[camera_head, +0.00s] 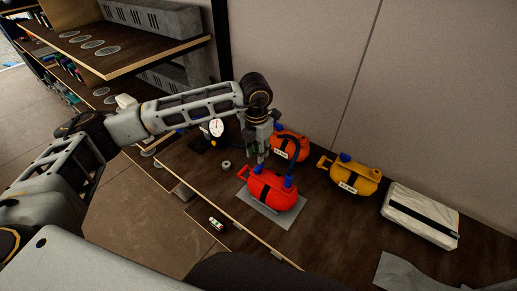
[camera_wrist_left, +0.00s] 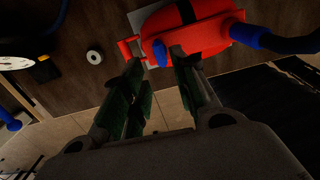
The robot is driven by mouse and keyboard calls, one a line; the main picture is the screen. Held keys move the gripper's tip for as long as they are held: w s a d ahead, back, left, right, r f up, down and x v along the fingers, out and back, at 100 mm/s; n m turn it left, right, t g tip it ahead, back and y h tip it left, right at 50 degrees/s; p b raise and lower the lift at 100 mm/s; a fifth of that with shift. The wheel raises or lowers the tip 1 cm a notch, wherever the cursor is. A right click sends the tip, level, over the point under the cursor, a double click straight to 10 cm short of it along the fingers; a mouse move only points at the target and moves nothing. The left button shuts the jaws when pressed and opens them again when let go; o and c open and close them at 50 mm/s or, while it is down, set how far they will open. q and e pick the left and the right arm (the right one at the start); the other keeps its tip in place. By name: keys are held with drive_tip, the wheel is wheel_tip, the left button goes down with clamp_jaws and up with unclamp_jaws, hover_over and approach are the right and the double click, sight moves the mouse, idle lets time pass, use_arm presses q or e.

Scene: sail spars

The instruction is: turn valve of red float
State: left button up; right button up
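The red float (camera_head: 270,191) lies on a grey sheet (camera_head: 283,220) on the dark table. A blue valve (camera_head: 289,182) with a dark hose sits on its top right. My left gripper (camera_head: 262,157) points down just above the float's far left side. My right gripper is not in view.
An orange float (camera_head: 291,146) stands behind, and a yellow float (camera_head: 355,177) to the right. A wrapped white package (camera_head: 420,215) lies further right. A round gauge (camera_head: 216,127) and a small grey ring (camera_head: 226,165) are left. A shelf (camera_head: 120,48) stands at the back left.

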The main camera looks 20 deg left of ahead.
sight(258, 166)
use_arm(q)
drive_tip(key=shift+f+b, duration=0.45)
drive_tip(key=shift+f, duration=0.6)
drive_tip(key=shift+w+f+b, duration=0.1)
drive_tip(key=shift+f+b, duration=0.45)
drive_tip(key=shift+f, duration=1)
drive_tip(key=shift+f+b, duration=1.2)
drive_tip(key=shift+f, duration=0.2)
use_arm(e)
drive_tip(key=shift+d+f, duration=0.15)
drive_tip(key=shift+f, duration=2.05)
use_arm(q)
drive_tip(key=c, duration=0.6)
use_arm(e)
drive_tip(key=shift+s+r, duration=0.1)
